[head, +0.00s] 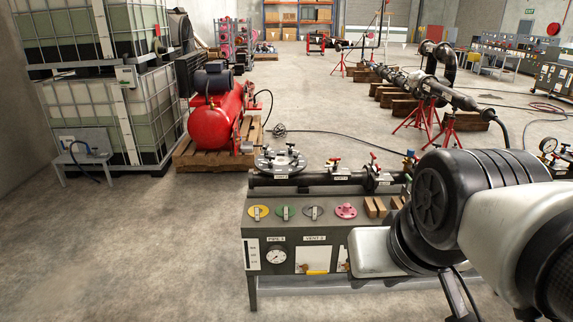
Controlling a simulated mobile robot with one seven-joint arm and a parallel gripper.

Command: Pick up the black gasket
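A dark grey-black ring (312,212) lies flat on the front of the grey workbench top (290,227). It looks like the black gasket, with a small pale piece at its centre. It is the third in a row of discs, right of a yellow one (258,212) and a green one (285,212), and left of a pinkish-red flanged part (346,211). Nothing covers it. My arm fills the lower right of the head view, over the bench's right end. I cannot make out my gripper or its fingers.
Wooden blocks (375,207) sit right of the pinkish-red part. A dark pipe (310,179) with valves and a bolted flange (280,161) runs along the bench back. A gauge (276,255) is on the bench front. Floor left of the bench is clear.

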